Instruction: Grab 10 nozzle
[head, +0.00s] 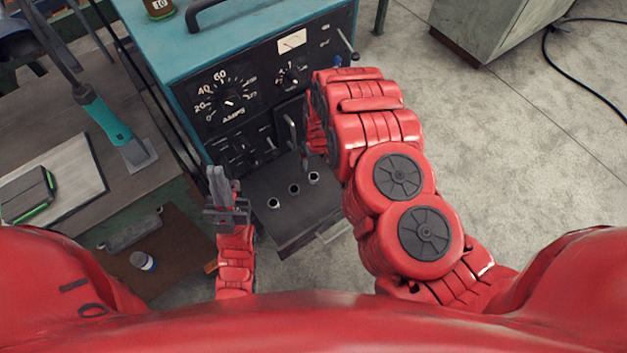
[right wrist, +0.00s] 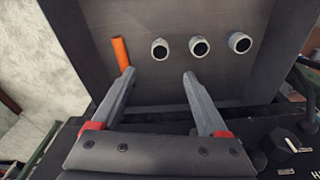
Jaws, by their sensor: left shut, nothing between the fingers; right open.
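Three short hollow nozzles with pale rims and dark bores stand in a row on the dark shelf (head: 258,222) of the welding machine: left (head: 274,203), middle (head: 294,188) and right (head: 313,178). The right wrist view shows the same row as three nozzles (right wrist: 160,49), (right wrist: 199,47), (right wrist: 239,42). No number is readable on them. My right gripper (right wrist: 158,73) is open and empty, its fingertips just short of the row, nearest the leftmost nozzle in that view. My left gripper (head: 219,178) is shut and empty, left of the shelf by the machine's front.
An orange stick (right wrist: 121,53) is beside the row. The teal machine (head: 240,45) has knobs, switches and a dial panel. A container marked 10 (head: 160,8) stands on top. A workbench (head: 70,130) is at left; open concrete floor (head: 500,150) is at right.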

